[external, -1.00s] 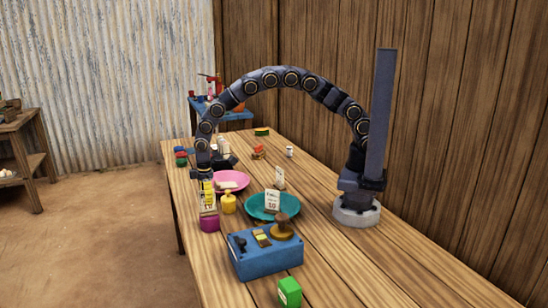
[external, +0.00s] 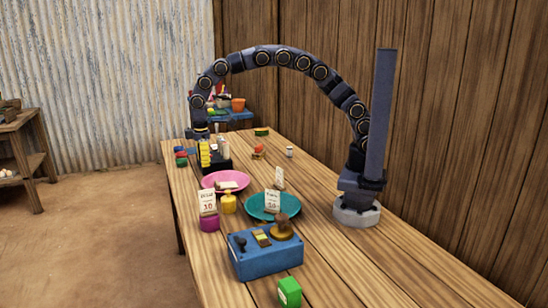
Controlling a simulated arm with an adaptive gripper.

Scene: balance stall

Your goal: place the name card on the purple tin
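A white name card (external: 208,201) with red and dark print stands upright on the purple tin (external: 210,224), near the table's left edge. Its lower end appears to rest on the tin's top. My gripper (external: 204,164), with yellow fingers, is above and behind the card, clear of it, beyond the pink plate (external: 238,181). The fingers are small and seen from one side, so their opening does not show.
A yellow pot (external: 228,204) stands close right of the tin. A teal plate (external: 252,212) and another card (external: 272,201) are farther right. A blue box (external: 265,262) and green block (external: 289,291) are in front. The table's right side is clear.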

